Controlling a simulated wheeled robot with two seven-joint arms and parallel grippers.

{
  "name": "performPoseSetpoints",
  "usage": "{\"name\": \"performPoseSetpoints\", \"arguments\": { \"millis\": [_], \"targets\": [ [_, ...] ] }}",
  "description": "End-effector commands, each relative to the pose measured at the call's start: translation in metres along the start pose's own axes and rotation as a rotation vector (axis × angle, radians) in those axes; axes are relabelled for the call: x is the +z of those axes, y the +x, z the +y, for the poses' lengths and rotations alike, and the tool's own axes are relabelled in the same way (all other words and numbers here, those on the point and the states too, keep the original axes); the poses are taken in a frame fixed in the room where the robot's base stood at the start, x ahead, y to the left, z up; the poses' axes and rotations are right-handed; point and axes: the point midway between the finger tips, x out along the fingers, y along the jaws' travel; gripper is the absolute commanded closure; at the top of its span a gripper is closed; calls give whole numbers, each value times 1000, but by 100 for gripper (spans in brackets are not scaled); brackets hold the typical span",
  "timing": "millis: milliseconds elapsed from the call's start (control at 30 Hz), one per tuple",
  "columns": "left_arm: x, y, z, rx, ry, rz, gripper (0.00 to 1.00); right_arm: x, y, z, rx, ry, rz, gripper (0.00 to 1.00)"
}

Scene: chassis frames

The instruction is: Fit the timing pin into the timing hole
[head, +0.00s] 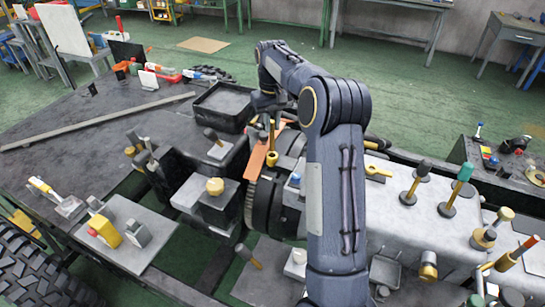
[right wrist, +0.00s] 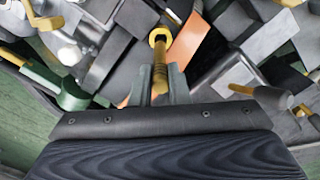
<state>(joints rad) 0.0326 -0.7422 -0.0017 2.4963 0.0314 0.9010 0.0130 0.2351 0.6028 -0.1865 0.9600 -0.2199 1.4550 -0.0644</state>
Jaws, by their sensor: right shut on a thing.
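My right gripper (head: 268,118) is above the engine block's middle, beside the dark round flywheel housing (head: 268,200). In the right wrist view my gripper (right wrist: 160,78) is shut on a yellow pin, the timing pin (right wrist: 158,52), which sticks out past the fingertips with a round ringed end. In the head view the timing pin (head: 272,134) shows as a short yellow piece below the fingers, near an orange strip (head: 258,158). I cannot make out the timing hole in either view. I cannot tell whether the pin touches anything. My left gripper is not in view.
A black open tray (head: 222,106) stands behind left of the gripper. A pale engine cover (head: 425,205) with upright handled tools lies right. A grey plate (head: 125,240) with yellow parts is front left.

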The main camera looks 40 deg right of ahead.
Motion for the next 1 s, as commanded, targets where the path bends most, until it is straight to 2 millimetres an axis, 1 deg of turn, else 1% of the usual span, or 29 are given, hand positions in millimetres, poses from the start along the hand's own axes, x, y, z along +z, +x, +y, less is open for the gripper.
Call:
{"name": "performPoseSetpoints", "arguments": {
  "millis": [200,300,433,600,700,1000],
  "targets": [
    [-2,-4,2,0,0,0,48,1,40,0,-1,1,-5,100],
    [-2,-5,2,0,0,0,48,1,52,0,-1,0,-3,100],
    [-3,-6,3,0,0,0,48,1,64,0,-1,0,-3,100],
    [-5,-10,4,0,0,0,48,1,88,0,-1,0,-3,100],
    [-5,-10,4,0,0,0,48,1,95,0,-1,0,-1,100],
    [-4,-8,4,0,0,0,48,0,98,0,-1,0,0,100]
  ]
}}
